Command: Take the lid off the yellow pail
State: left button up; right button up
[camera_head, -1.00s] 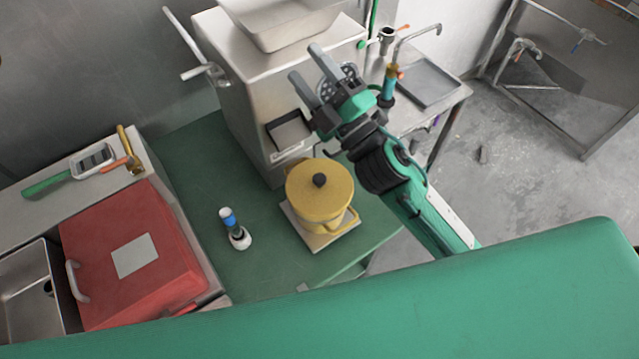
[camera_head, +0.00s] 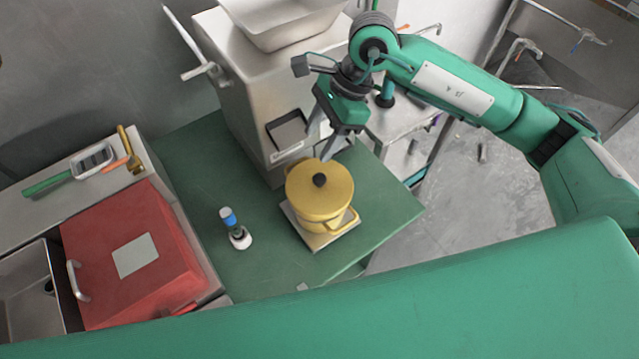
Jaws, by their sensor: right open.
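The yellow pail (camera_head: 322,226) stands on a small pale square base on the green table. Its flat yellow lid (camera_head: 306,187) with a black knob (camera_head: 319,180) sits on top of it. My right gripper (camera_head: 318,148) is open and empty, pointing down just behind the pail, in front of the grinder. Its fingertips are close to the lid's far rim; whether they touch it I cannot tell. My left gripper is not in view.
The steel grinder (camera_head: 240,92) stands behind the pail. A red box (camera_head: 135,255) is at the left.

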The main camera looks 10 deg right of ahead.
jog(key=w+d+h, duration=0.1)
jog(key=d+h, duration=0.1)
jog(key=d, duration=0.1)
jog(key=p, duration=0.3)
send_over(320, 178)
jog(key=d, duration=0.1)
jog(key=shift+t, duration=0.3)
jog(key=f, duration=0.8)
jog(key=shift+w+d, duration=0.2)
jog(key=shift+w, duration=0.15)
jog(key=shift+s+a+f+p, duration=0.1)
jog(key=shift+f+p, duration=0.3)
jog(key=shift+p, duration=0.2)
jog(key=p+x, duration=0.2)
jog(key=x, duration=0.1)
jog(key=shift+s+f+p, duration=0.1)
jog(key=shift+f+p, duration=0.3)
jog(key=shift+a+f, duration=0.15)
jog(key=shift+f, duration=0.25)
jog(key=shift+c, duration=0.2)
jog(key=c, duration=1.1)
